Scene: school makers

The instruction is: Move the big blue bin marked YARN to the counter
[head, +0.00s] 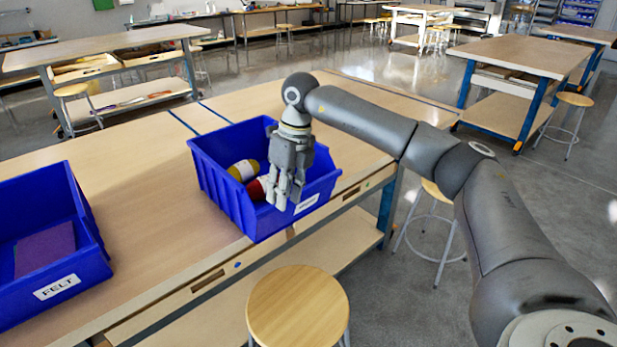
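A big blue bin (222,195) stands on the near wooden worktable, at its front edge. A yellow roll or ball (243,170) and a red one (257,189) lie in it. Its white front label (306,204) is too small to read and is partly behind my gripper. My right gripper (283,200) points down at the bin's front wall, over the rim beside the label. Its fingers overlap one another in this view, so I cannot tell if they grip the rim. My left gripper is not in view.
Another blue bin (90,262), marked FELT, stands at the left on the same worktable (135,200), with bare tabletop between the bins. Stools (298,305) stand in front of it. Other worktables (520,56) stand behind, with open grey floor between.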

